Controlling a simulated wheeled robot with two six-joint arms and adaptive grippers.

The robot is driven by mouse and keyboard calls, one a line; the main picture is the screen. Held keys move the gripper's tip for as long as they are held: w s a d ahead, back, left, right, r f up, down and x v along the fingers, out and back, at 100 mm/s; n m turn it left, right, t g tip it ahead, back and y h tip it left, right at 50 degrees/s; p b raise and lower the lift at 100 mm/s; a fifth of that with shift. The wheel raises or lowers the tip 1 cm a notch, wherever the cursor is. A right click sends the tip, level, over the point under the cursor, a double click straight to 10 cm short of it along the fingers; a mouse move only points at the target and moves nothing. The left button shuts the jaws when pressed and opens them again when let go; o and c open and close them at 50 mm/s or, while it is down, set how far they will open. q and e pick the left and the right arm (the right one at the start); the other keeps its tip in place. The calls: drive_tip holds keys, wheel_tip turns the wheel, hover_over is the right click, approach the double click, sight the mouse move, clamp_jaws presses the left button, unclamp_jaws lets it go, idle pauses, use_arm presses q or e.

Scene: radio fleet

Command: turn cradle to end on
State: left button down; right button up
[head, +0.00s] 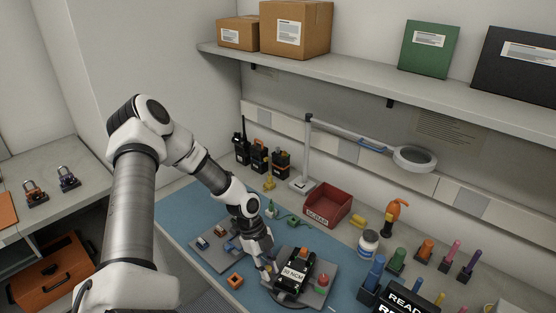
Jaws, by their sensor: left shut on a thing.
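The cradle (318,292) looks like a grey plate on a round base on the blue mat, near the bottom middle of the head view. A black device labelled "30 NCM" (294,274) lies in it, tilted in the picture, with an orange part at its top end. A red knob (323,280) stands at the plate's right side. My left gripper (266,269) reaches down at the cradle's left side and is shut on what looks like its edge or handle. The fingertips are small and partly hidden. My right gripper is not in view.
A grey tray (207,254) with small parts and an orange block (235,281) lie left of the cradle. A white jar (368,243) and several coloured tools stand right.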

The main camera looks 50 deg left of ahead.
use_arm(q)
drive_tip(key=shift+w+a+f+m, duration=0.15)
drive_tip(key=shift+a+m, duration=0.05)
drive_tip(key=shift+m, duration=0.1)
drive_tip(key=shift+w+a+f+m+b, duration=0.15)
drive_tip(key=shift+m+b, duration=0.25)
drive_tip(key=shift+b, duration=0.7)
drive_tip(key=shift+w+a+r+m+g+b, duration=0.25)
drive_tip(key=shift+w+a+m+g+b, duration=0.2)
drive_tip(key=shift+m+b, duration=0.5)
drive_tip(key=c, duration=1)
unclamp_jaws()
drive_tip(key=shift+d, duration=0.1)
drive_tip(key=shift+c, duration=0.2)
drive_tip(key=shift+r, duration=0.1)
